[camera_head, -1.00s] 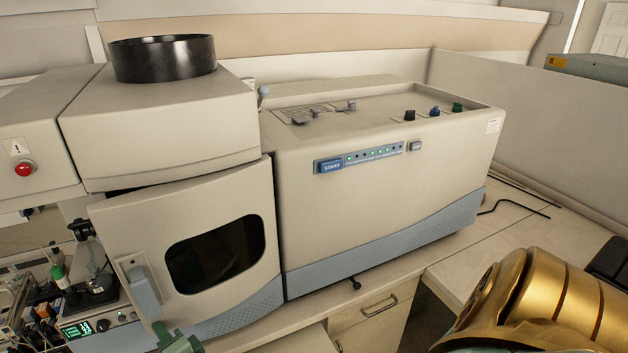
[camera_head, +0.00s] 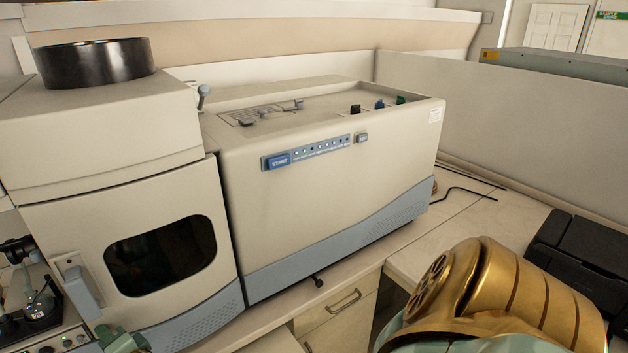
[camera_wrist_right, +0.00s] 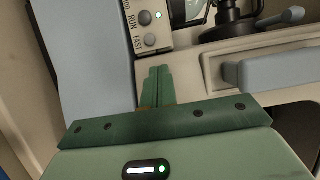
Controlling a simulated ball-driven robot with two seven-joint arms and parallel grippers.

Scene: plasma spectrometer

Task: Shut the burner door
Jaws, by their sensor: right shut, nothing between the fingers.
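The burner door (camera_head: 75,230) is the pale panel with a dark rounded window (camera_head: 160,257), at the left of the head view. It sits close under the hood, with a thin dark line along its top edge. I cannot tell whether it is fully closed. Its blue-grey handle (camera_head: 86,290) is at its lower left. My green right gripper (camera_head: 122,340) is beside the handle's lower end, cut off by the frame; contact is unclear. In the wrist view its shut, empty fingers (camera_wrist_right: 158,87) lie between a blue-grey surface and a blue-grey bar. My left gripper is not in view.
The spectrometer body (camera_head: 320,200) with its START button (camera_head: 279,161) adjoins the door on the right. Small equipment (camera_head: 38,305) stands at the far left. A black device (camera_head: 580,260) is at the right. Bare worktop (camera_head: 460,225) lies between.

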